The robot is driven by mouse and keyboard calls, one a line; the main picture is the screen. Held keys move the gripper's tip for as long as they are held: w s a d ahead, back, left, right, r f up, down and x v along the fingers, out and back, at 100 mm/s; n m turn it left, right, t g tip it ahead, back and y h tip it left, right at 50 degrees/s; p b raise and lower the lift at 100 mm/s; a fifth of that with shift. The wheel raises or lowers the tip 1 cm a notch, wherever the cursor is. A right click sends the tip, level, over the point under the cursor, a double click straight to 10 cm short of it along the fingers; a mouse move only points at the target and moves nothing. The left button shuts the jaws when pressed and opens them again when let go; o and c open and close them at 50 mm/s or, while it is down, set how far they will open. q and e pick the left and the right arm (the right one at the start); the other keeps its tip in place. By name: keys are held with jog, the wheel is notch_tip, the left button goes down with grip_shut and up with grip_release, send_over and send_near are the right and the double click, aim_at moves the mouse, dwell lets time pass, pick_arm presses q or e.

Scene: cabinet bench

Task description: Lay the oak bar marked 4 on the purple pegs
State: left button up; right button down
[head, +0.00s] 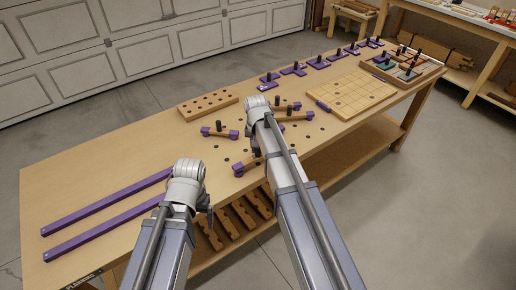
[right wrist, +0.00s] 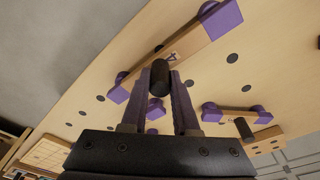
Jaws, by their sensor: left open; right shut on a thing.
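The oak bar marked 4 (right wrist: 188,45) shows in the right wrist view with a purple piece (right wrist: 222,17) at its upper right end and another (right wrist: 119,93) at its lower left end. My right gripper (right wrist: 160,88) is shut on the bar's black knob (right wrist: 160,70). I cannot tell whether the bar rests fully on the purple pegs or sits slightly above. In the head view my right arm hides most of this bar; a purple end (head: 239,170) shows beside the arm. My left gripper (head: 209,213) is open and empty at the bench's front edge.
Other bars with purple ends lie nearby, one left of my right arm (head: 220,133). A holed wooden block (head: 207,104), a gridded board (head: 357,94) and a tray (head: 405,67) stand farther back. Two long purple strips (head: 105,202) lie at the left. The bench has dark holes.

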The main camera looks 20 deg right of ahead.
jog(key=shift+f, duration=0.25)
dwell(0.4)
jog(key=shift+f+b, duration=0.3)
jog(key=shift+b, duration=0.2)
jog(key=shift+f, duration=0.15)
dwell(0.9)
jog(key=shift+c, duration=1)
grip_release()
notch_tip(320, 180, up, 8)
jog(key=p, duration=0.7)
jog(key=shift+p, duration=0.4)
